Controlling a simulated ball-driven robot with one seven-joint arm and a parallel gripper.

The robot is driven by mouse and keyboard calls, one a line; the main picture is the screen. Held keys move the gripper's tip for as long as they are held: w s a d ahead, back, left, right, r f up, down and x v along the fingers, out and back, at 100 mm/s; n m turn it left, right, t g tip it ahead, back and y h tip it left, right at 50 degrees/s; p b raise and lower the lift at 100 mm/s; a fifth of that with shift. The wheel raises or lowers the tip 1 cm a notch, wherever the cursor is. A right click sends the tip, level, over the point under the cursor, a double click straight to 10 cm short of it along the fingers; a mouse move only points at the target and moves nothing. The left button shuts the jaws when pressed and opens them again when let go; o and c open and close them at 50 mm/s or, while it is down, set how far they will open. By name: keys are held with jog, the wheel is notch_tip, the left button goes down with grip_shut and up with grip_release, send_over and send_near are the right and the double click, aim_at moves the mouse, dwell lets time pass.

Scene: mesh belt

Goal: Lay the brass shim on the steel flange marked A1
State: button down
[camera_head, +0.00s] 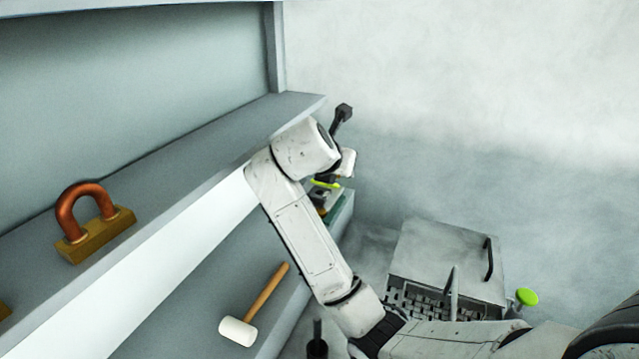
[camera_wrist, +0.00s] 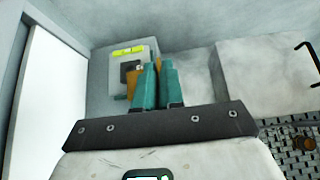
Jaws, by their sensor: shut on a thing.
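My gripper (camera_wrist: 159,66) shows teal fingers close together in the wrist view. It is shut on a brass-coloured piece, taken as the brass shim (camera_wrist: 157,65), which shows as a sliver between the fingertips. More brass colour shows left of the left finger; I cannot tell if it is the same piece. Beyond the fingers is a pale grey plate (camera_wrist: 118,65) with a dark square middle and a yellow-green label (camera_wrist: 128,50). It may be the steel flange, but the mark is unreadable. In the head view, the wrist mostly hides my gripper; the yellow-green label (camera_head: 325,184) shows below it.
A copper-coloured horseshoe piece on a brass base (camera_head: 97,236) stands on the upper shelf (camera_head: 165,160). A white-headed mallet (camera_head: 240,331) lies on the lower shelf. A grey box with a black handle (camera_head: 445,258) stands right of my arm, above dark mesh (camera_head: 420,306).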

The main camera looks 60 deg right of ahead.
jog(key=w+d+f, duration=0.3)
jog(key=w+d, duration=0.1)
jog(key=d, duration=0.1)
send_over(325, 197)
jog(key=f, duration=0.5)
jog(key=shift+s+a, duration=0.15)
jog(key=shift+a, duration=0.05)
jog(key=shift+d+f, duration=0.2)
jog(key=shift+f, duration=0.2)
jog(key=f, duration=0.1)
jog(key=f+b, duration=0.1)
jog(key=f, duration=0.1)
jog(key=shift+w+f+b, duration=0.2)
jog(key=shift+w+b, duration=0.05)
jog(key=shift+b, duration=0.05)
jog(key=shift+r, duration=0.1)
jog(key=shift+f, duration=0.35)
